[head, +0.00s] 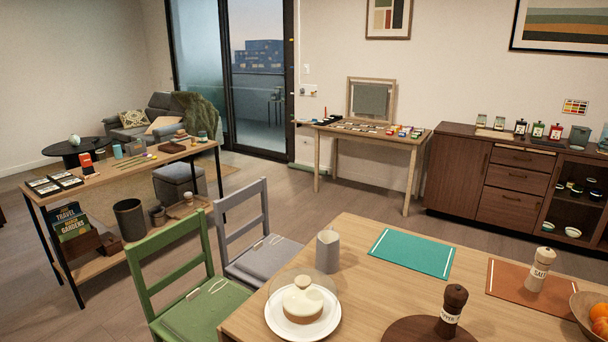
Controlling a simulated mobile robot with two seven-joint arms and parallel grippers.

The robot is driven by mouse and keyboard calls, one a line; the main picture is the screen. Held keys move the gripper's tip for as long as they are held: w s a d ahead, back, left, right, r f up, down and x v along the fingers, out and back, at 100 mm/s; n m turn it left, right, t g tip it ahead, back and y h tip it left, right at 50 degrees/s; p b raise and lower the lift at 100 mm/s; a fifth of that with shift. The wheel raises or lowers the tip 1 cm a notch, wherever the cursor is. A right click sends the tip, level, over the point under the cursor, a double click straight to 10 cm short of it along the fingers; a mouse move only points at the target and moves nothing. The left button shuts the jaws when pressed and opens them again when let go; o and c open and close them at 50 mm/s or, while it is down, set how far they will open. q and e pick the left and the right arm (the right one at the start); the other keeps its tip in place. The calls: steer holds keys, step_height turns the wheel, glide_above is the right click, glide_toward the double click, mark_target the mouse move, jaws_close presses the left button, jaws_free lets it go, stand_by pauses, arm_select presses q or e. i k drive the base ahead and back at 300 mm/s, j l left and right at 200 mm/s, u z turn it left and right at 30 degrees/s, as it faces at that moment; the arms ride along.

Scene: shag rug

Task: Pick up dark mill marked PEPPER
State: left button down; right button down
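The dark mill (453,308) stands upright on a round dark wooden board near the front edge of the dining table (350,268). It has a dark brown body and knob, and a pale band with lettering, partly readable, that ends in "PER". A light mill marked SALT (539,270) stands upright to its right on an orange-brown placemat. Neither of my grippers shows in the head view, so their state is hidden.
A cake under a glass dome (303,301), a grey pitcher (328,250) and a teal placemat (413,253) lie left of the mill. A fruit bowl (594,312) is at the right edge. Green (200,308) and grey (262,258) chairs stand left of the table.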

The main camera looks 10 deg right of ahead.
mark_target(446, 328)
steer(key=z, duration=1.55)
